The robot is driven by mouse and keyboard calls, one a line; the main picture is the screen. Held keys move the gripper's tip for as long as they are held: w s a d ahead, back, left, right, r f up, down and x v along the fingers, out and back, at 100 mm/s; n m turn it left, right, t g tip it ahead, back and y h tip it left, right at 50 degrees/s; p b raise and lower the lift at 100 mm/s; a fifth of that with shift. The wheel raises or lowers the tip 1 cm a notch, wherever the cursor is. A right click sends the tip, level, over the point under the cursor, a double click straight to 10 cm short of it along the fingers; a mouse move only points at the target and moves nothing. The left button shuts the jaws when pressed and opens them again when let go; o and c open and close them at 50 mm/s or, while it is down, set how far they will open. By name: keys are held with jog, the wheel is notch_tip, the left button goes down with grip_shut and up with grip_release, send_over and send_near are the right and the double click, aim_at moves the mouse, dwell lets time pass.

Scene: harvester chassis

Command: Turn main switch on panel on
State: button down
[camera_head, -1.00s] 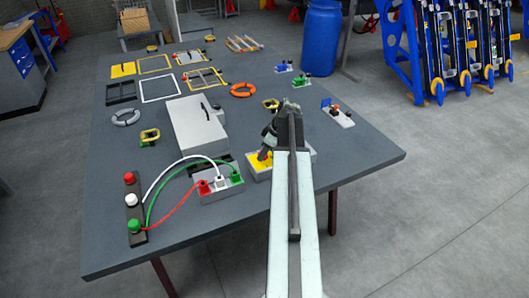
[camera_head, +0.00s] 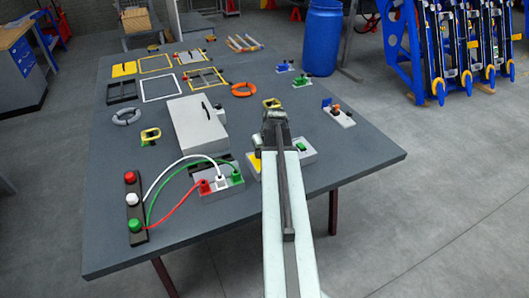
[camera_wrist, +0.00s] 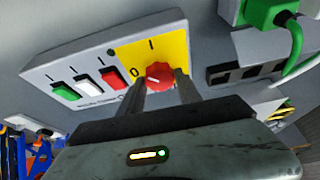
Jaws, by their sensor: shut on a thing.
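The panel (camera_wrist: 60,70) is a light grey box with a yellow square (camera_wrist: 165,48) marked I and 0. A red round knob, the main switch (camera_wrist: 158,72), sits on this square. Green, white and red rocker switches (camera_wrist: 88,86) stand in a row to its left. My gripper (camera_wrist: 160,84) has one finger on each side of the red knob and is shut on it. Which mark the knob points at is hard to tell. In the head view my gripper covers much of the panel (camera_head: 304,157), and the knob is hidden.
A grey box (camera_head: 195,125) stands left of the panel. A socket block (camera_head: 220,188) with red, white and green plugs and cables sits nearby. Rings, frames and small clamps lie farther back on the dark table (camera_head: 330,185). Its right side is mostly clear.

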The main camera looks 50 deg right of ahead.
jog(key=m+g+h, duration=0.1)
jog(key=m, duration=0.3)
jog(key=shift+a+m, duration=0.1)
jog(key=shift+m, duration=0.2)
jog(key=shift+w+m+g+h, duration=0.15)
jog(key=shift+m+g+h, duration=0.5)
jog(key=shift+m, duration=1.25)
jog(key=c, duration=0.8)
grip_release()
jog(key=shift+c, duration=0.2)
jog(key=p+v, duration=0.7)
jog(key=v, duration=0.1)
jog(key=shift+w+a+f, duration=0.1)
jog(key=shift+f, duration=0.05)
